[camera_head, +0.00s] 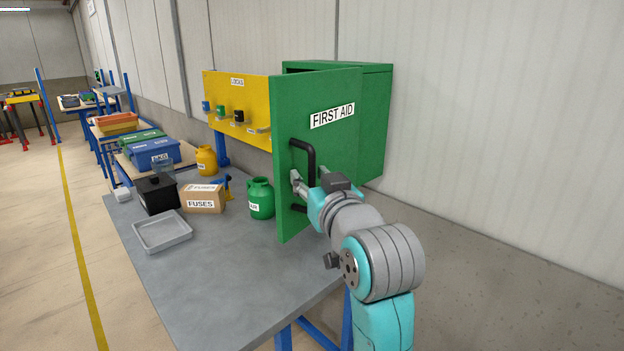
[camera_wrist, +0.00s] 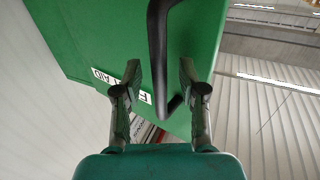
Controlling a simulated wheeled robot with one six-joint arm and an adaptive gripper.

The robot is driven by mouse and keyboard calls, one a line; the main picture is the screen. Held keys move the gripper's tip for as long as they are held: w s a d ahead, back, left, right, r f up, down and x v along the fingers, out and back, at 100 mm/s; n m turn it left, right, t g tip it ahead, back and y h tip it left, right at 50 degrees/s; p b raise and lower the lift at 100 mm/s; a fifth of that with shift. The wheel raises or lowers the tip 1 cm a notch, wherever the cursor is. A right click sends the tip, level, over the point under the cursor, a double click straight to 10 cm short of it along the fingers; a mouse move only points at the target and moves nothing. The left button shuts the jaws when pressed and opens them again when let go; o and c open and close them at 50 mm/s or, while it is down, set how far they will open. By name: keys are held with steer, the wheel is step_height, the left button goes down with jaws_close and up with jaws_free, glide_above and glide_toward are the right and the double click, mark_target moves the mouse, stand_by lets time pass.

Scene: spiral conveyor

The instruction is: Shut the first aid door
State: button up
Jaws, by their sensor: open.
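The green first aid door (camera_head: 318,180) stands open, swung out from its green wall cabinet (camera_head: 375,125). Its white FIRST AID label faces the head camera and also shows, partly covered, in the wrist view. A black bar handle (camera_head: 311,155) is on the door's face; its lower part is partly hidden by my gripper. My gripper (camera_head: 297,180) is open at the handle. In the wrist view the handle (camera_wrist: 157,45) runs between the two fingers of my gripper (camera_wrist: 160,78). I cannot tell whether they touch it.
A yellow LOCKS board (camera_head: 237,100) is left of the door. A green jar (camera_head: 261,198), a FUSES box (camera_head: 204,198), a black box (camera_head: 157,194) and a grey tray (camera_head: 162,232) stand on the grey table (camera_head: 225,285). The table's front is clear.

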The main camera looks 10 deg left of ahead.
jaws_close()
steer(key=shift+a, duration=0.1)
